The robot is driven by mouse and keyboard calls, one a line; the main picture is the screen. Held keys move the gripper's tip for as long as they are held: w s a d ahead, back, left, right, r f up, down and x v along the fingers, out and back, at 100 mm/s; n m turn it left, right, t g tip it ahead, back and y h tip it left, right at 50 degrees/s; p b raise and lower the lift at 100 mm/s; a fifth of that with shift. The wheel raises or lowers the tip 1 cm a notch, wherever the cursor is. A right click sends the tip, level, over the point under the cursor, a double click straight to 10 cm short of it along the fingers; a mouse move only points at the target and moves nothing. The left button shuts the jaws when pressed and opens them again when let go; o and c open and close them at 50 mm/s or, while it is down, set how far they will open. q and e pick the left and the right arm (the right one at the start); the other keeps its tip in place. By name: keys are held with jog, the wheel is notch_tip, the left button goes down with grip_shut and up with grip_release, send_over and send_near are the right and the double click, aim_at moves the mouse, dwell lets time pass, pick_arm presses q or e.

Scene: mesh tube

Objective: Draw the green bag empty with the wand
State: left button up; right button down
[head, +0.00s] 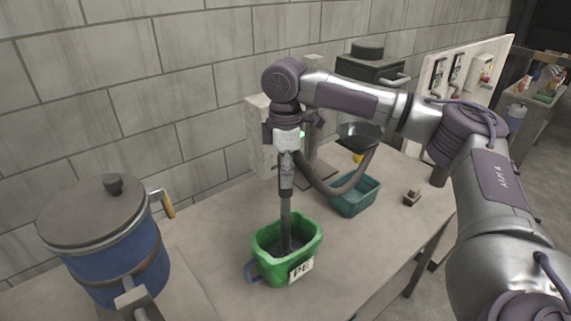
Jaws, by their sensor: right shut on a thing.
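The green bag (269,262) stands open on the table, with a white label reading "PE" on its front and a blue handle at its left. It has dark contents inside. My right gripper (287,158) is above the bag and shut on the wand (286,208). The wand is a grey upright tube, and its lower end reaches down into the bag's dark contents. A dark hose (338,186) curves from near the wand's top toward the right. The wand's tip is hidden in the bag. My left gripper is not in view.
A blue lidded drum (123,255) stands at the left. A teal bin (351,203) sits behind and right of the bag, below a dark funnel (359,132). A small brown block (412,197) lies at the right. Table (205,246) is clear around the bag.

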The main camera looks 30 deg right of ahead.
aim_at(286, 201)
jog(key=shift+f+b, duration=0.4)
jog(key=shift+f, duration=3.9)
dwell(3.7)
